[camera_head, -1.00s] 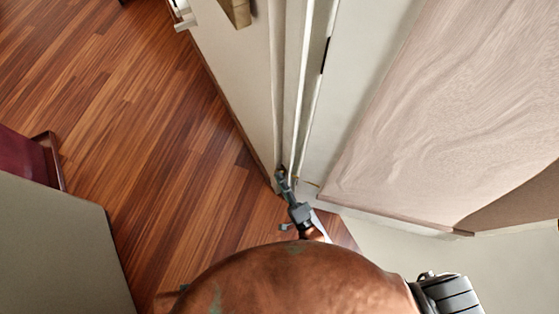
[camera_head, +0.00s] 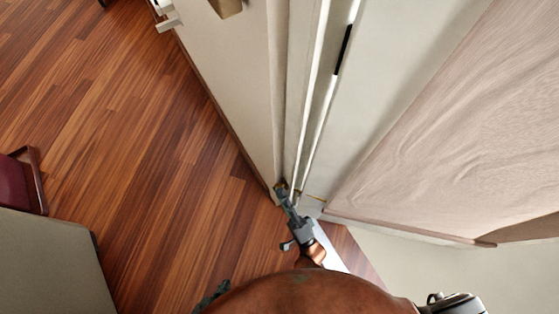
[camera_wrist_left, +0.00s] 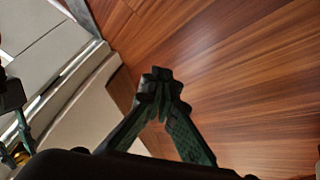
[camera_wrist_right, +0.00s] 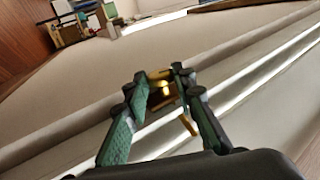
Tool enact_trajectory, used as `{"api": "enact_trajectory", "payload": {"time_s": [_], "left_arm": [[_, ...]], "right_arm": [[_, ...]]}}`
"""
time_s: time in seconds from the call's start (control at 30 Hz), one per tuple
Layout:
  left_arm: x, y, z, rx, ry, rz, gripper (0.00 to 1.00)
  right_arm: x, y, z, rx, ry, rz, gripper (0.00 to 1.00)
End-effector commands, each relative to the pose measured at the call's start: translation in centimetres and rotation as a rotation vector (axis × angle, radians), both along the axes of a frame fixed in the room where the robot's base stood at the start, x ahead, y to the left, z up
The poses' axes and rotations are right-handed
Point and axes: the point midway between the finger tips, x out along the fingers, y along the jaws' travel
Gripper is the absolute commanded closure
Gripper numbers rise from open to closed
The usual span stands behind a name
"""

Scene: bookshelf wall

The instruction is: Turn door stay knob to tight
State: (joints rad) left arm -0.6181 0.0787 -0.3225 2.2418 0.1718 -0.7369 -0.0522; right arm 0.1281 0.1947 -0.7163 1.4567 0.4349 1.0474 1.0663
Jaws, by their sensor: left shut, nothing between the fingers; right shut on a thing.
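The brass door stay knob (camera_wrist_right: 164,86) shows between the fingers of my right gripper (camera_wrist_right: 164,88) in the right wrist view. A thin brass piece (camera_wrist_right: 189,125) hangs below it. My right gripper is shut on the knob; which way the knob is turned cannot be told. In the head view, my right gripper (camera_head: 282,190) is at the foot of the door frame, and the knob is mostly hidden. My left gripper (camera_wrist_left: 161,80) is shut and empty above the wood floor. In the head view, it shows partly as a dark shape (camera_head: 212,297) at the lower edge.
The pale door (camera_head: 235,90) stands left of the white frame (camera_head: 310,100). A wood-grained panel (camera_head: 430,140) is at right. A grey block-like piece (camera_head: 45,260) and a dark red item (camera_head: 22,185) stand at left. Open wood floor (camera_head: 130,140) lies between.

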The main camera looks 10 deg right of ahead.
Motion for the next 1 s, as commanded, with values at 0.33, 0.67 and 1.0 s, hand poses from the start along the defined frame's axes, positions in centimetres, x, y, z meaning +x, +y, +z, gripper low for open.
{"api": "enact_trajectory", "payload": {"time_s": [0.33, 0.67, 1.0], "left_arm": [[0.0, 1.4, -4.5, 0.039, -0.135, 0.002, 1.00], [0.0, 1.6, -5.1, 0.045, -0.182, -0.003, 1.00], [0.0, 1.6, -5.1, 0.045, -0.183, -0.003, 1.00]], "right_arm": [[0.1, 0.0, -0.7, 0.028, -0.080, 0.000, 1.00], [0.1, 0.0, -0.5, 0.036, -0.108, -0.002, 1.00], [0.1, -0.1, -0.4, 0.035, -0.109, -0.001, 1.00]]}}
